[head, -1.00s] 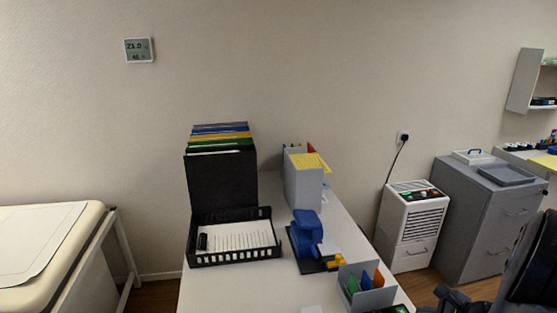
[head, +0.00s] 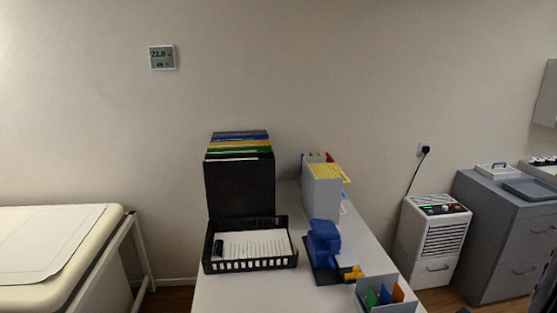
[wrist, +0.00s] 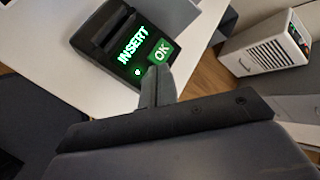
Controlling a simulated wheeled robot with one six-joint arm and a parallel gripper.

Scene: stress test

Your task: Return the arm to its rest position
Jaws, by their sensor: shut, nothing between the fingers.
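My gripper (wrist: 157,72) shows in the wrist view, its two fingers closed together with nothing between them. In that picture its fingertips overlap the lower edge of a dark card terminal (wrist: 125,45), whose lit screen reads "INSERT" and "OK" in green. I cannot tell the gap between them. The terminal is on a white tabletop (wrist: 40,25).
The white desk (head: 255,292) holds a black paper tray (head: 250,265), a black folder holder (head: 240,188), a blue punch (head: 323,240) and a grey card holder (head: 385,303). A white dehumidifier (head: 432,235) and a grey cabinet (head: 505,235) stand right. A padded couch (head: 50,265) is left.

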